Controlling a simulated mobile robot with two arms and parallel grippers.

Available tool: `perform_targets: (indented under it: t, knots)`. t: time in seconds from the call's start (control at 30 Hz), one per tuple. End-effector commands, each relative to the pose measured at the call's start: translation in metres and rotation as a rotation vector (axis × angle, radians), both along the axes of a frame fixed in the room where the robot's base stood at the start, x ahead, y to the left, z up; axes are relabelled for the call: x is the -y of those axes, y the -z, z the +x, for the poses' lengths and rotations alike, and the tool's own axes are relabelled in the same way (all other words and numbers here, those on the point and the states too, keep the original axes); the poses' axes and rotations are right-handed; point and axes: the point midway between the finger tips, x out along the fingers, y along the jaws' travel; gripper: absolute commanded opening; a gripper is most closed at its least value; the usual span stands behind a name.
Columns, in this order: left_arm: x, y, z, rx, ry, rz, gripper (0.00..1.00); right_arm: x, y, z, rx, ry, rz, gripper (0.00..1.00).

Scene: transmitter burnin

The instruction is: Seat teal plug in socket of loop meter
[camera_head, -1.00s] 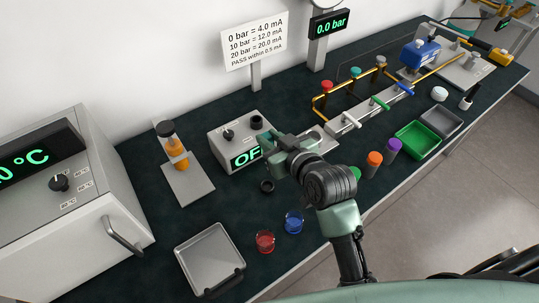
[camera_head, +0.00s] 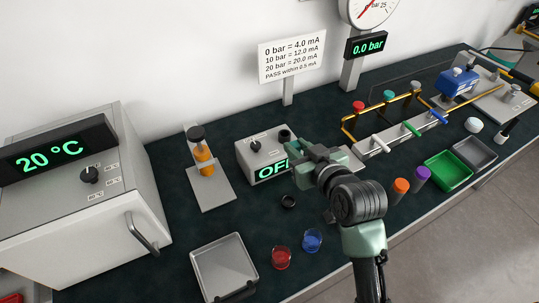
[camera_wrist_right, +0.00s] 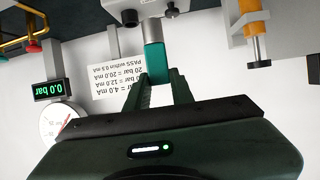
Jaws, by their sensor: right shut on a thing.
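The loop meter (camera_head: 246,158) is a grey box with a dial knob, a dark round fitting (camera_head: 285,136) on top and a green-lit display, partly hidden by my right gripper. My right gripper (camera_head: 302,157) is at the meter's right front edge. In the right wrist view, its fingers (camera_wrist_right: 157,88) are shut on the teal plug (camera_wrist_right: 155,62). The plug's grey end points at the meter's grey body (camera_wrist_right: 146,8). I cannot tell whether it is in the socket. The plug is hard to make out in the head view. My left gripper is not in view.
An oven (camera_head: 85,190) reading 20 °C stands at left. A small stand with an orange cylinder (camera_head: 202,155) is left of the meter. A tray (camera_head: 224,262), red cup (camera_head: 281,258) and blue cup (camera_head: 312,240) lie in front. A valve manifold (camera_head: 385,142) is at right.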

Motion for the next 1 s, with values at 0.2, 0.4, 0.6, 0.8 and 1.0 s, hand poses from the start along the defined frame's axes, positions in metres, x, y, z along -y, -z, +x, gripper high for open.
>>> perform_targets:
  t: [0.2, 0.4, 0.6, 0.8, 1.0]
  knots:
    - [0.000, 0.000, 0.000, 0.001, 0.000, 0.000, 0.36, 0.000, 0.000, 0.000, 0.000, 0.000, 0.000, 0.00]
    - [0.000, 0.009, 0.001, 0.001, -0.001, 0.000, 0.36, 0.007, -0.013, 0.006, 0.009, 0.018, -0.001, 0.00]
    - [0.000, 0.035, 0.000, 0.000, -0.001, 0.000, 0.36, 0.041, -0.064, 0.011, 0.017, 0.132, 0.002, 0.00]
    - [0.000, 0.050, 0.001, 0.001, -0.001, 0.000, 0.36, 0.073, -0.103, -0.002, 0.012, 0.265, 0.002, 0.00]
    - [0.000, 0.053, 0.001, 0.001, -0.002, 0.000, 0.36, 0.083, -0.114, -0.010, 0.002, 0.313, 0.001, 0.00]
